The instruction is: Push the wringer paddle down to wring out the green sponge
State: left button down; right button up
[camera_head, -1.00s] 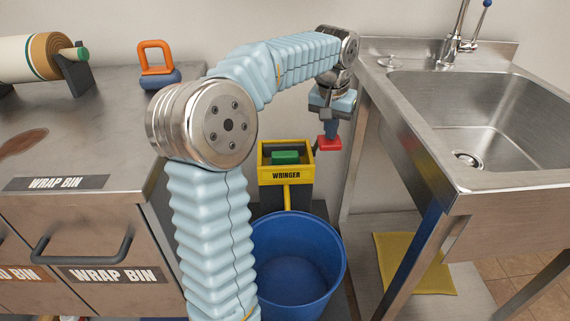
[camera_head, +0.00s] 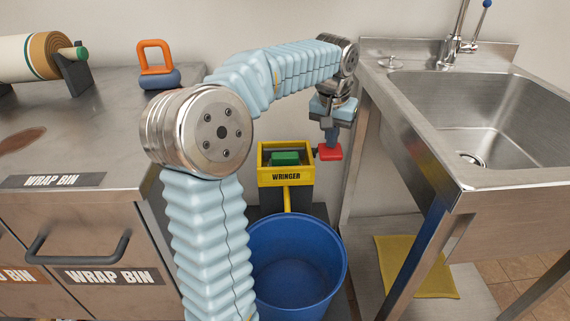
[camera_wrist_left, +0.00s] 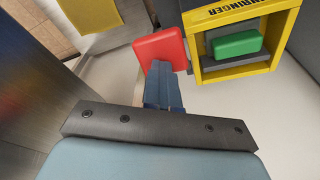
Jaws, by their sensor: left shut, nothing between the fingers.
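The yellow wringer (camera_head: 286,178) stands behind the blue bucket (camera_head: 297,270). The green sponge (camera_head: 286,158) sits inside its open frame; it also shows in the wrist view (camera_wrist_left: 237,45). The red wringer paddle (camera_head: 330,153) is just right of the wringer frame; it also shows in the wrist view (camera_wrist_left: 160,49). My left gripper (camera_head: 331,138) is shut and empty, with its blue fingers pointing down directly over the paddle. In the wrist view the fingertips (camera_wrist_left: 160,66) overlap the paddle's edge and appear to touch it. My right gripper is out of view.
A steel sink (camera_head: 480,110) stands close on the right, with a yellow cloth (camera_head: 410,265) on its lower shelf. A steel counter (camera_head: 90,130) with wrap bins is on the left. The wall is close behind the wringer.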

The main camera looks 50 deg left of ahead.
aim_at(332, 155)
pick_arm(q)
jog(key=shift+a+f, duration=0.15)
jog(key=shift+f, duration=0.15)
jog(key=shift+s+d+f+b, duration=0.4)
jog(key=shift+f+b, duration=0.15)
jog(key=shift+b, duration=0.1)
jog(key=shift+s+d+f+b, duration=0.3)
jog(key=shift+d+f+b, duration=0.05)
jog(key=shift+f+b, duration=0.3)
jog(key=shift+s+d+f+b, duration=0.15)
jog(key=shift+d+f+b, duration=0.05)
jog(key=shift+f+b, duration=0.1)
dwell(0.6)
